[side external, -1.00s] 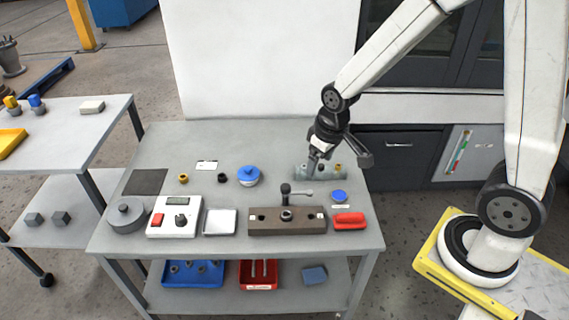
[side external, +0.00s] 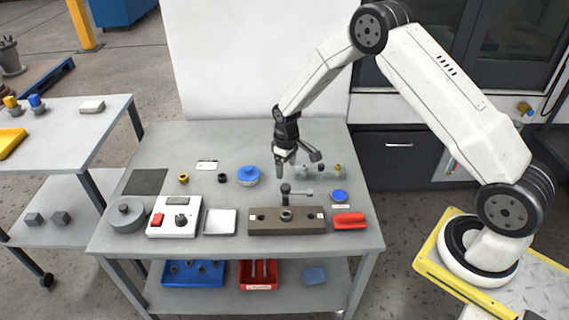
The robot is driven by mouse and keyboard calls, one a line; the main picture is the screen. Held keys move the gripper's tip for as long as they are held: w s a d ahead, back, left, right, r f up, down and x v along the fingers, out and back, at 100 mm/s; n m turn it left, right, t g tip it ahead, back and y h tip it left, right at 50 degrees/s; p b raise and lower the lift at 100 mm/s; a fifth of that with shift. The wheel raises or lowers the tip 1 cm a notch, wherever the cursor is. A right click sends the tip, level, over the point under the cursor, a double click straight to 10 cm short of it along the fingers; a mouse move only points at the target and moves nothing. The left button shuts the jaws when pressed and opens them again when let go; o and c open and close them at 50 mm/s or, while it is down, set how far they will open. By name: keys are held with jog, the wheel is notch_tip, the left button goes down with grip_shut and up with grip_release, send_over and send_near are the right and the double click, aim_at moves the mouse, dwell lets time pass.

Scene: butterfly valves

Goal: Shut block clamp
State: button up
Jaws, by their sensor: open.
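The block clamp is a brown block (side external: 262,222) near the front of the grey table, with round holes along its top. Its dark lever handle (side external: 300,193) stands on a post at the block's middle and points right. A metal ring sits at the block's centre below the post. My gripper (side external: 285,172) is open, pointing down, above and behind the clamp post, apart from it. Whether the clamp jaws touch anything is too small to tell.
A red handle piece (side external: 349,219) lies right of the block, with a blue disc (side external: 339,196) behind it. A white tray (side external: 220,222) and a control box (side external: 174,216) stand left.

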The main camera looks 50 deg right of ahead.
aim_at(286, 186)
jog(key=shift+w+d+f, duration=0.15)
jog(key=shift+w+f, duration=0.05)
jog(key=shift+f, duration=0.15)
jog(key=shift+f, duration=0.1)
jog(key=shift+f, duration=3.8)
grip_shut()
